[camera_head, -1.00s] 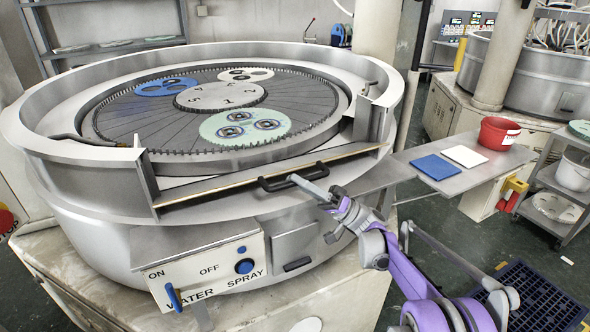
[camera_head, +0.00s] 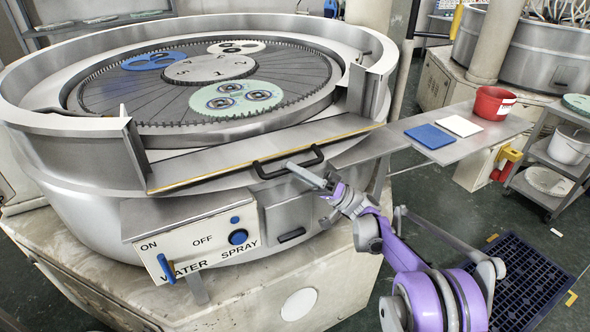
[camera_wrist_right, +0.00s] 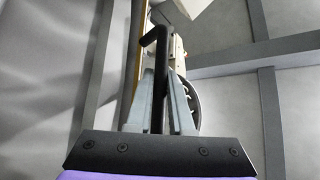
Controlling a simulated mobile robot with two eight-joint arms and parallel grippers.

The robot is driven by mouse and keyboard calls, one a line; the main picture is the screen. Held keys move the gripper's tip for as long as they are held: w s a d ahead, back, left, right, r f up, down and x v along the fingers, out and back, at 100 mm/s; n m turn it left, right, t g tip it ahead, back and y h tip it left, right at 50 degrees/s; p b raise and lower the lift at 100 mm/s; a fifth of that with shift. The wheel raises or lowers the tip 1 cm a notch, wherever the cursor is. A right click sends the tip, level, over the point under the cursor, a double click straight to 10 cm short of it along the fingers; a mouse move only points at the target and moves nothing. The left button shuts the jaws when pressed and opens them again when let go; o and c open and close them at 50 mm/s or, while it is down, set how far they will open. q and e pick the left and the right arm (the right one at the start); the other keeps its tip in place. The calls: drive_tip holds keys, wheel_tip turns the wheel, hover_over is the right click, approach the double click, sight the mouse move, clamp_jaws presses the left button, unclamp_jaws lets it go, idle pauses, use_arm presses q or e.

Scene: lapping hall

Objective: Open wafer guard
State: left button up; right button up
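The wafer guard (camera_head: 225,157) is a long grey panel with a tan edge across the front opening of the round lapping machine. It leans outward, and its inner face shows as a broad strip in the head view. Its black bar handle (camera_head: 264,172) sits at mid-length on the outer side. My right gripper (camera_head: 296,168) is at the handle from the front right. In the right wrist view the black handle (camera_wrist_right: 160,65) runs between the two grey fingers of my right gripper (camera_wrist_right: 161,95), which appear closed on it. My left gripper is not in view.
A control box (camera_head: 205,240) with a blue lever and knob is below the guard. Wafers lie in round carriers (camera_head: 235,99) on the plate. At right, a side table (camera_head: 455,150) holds a blue pad, a white pad and a red bucket (camera_head: 493,103).

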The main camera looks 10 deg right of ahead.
drive_tip(key=o, duration=0.4)
drive_tip(key=shift+w, duration=0.2)
drive_tip(key=shift+o, duration=0.2)
drive_tip(key=shift+f, duration=0.1)
drive_tip(key=b+v, duration=0.1)
drive_tip(key=v, duration=1)
